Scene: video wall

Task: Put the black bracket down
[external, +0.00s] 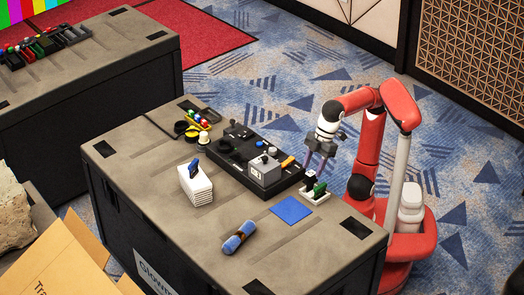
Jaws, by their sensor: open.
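My gripper (317,164) hangs from the red arm over the right end of the crate top, with its fingers pointing down and apart. Just below the fingertips, a small black piece (311,176) stands at a small white holder (309,197). It may be the black bracket, but it is too small to be sure. I cannot tell whether the fingertips touch it. A green piece (320,188) sits in the same holder, beside the black piece.
On the black crate's top (130,178) are a black control panel (228,145), a grey box (265,172), a white stack (196,187), a blue square (291,209) and a blue roll (239,238). Tape rolls and small coloured items lie at the back. The front middle is mostly clear.

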